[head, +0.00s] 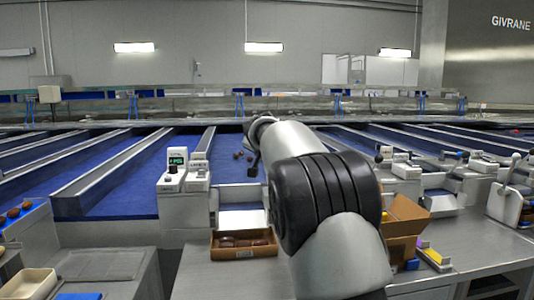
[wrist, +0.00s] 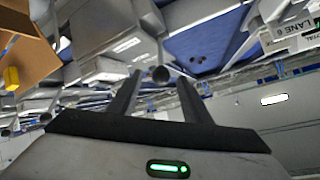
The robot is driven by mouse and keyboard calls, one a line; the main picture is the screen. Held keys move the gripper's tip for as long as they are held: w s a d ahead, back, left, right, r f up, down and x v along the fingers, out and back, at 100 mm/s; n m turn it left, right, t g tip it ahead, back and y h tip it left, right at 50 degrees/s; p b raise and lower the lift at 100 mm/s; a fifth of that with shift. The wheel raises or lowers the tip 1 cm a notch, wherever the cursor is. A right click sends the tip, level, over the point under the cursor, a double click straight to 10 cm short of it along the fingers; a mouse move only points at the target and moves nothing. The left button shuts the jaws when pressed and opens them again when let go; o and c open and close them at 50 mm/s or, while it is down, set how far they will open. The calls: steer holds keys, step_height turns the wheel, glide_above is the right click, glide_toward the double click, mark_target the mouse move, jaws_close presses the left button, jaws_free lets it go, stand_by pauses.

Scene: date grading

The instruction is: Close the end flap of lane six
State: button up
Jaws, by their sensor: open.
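In the wrist view, my gripper (wrist: 159,78) is open, with a finger on either side of a small dark round knob (wrist: 160,73). The knob shows between the fingertips; I cannot tell whether it is between them or just beyond. A label reading LANE 6 (wrist: 296,29) is at upper right. A blue lane bed (wrist: 205,42) with a few dark dates lies behind the fingers. In the head view, this lane (head: 236,170) runs behind my arm, which hides the knob and most of my gripper. I cannot make out the end flap's position clearly.
A cardboard tray of dates (head: 246,252) sits on the steel counter below the lane. A control box with a green display (head: 175,160) stands left. An open carton (head: 402,216) is right of my arm. Other lanes with ball-topped levers (head: 515,160) extend right.

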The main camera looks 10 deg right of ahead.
steer(key=v, duration=1.3)
steer(key=shift+f, duration=0.1)
steer(key=s+d+f+n+g+y, duration=0.1)
steer(key=s+d+f, duration=0.2)
steer(key=s, duration=0.6)
steer(key=s+d+f+n+g, duration=0.2)
steer(key=s, duration=0.7)
steer(key=s+a+f+n+g+y, duration=0.1)
steer(key=s+f+n, duration=0.1)
steer(key=s+f, duration=0.45)
steer(key=s+f+n+g, duration=0.1)
steer(key=s+f, duration=0.2)
steer(key=s, duration=0.7)
steer(key=s+a+f+n+g+y, duration=0.1)
steer(key=s+f+n, duration=0.1)
steer(key=s+f, duration=0.45)
step_height(320, 180, up, 26)
steer(key=s+p, duration=0.1)
steer(key=p, duration=2.4)
steer(key=shift+s, duration=0.25)
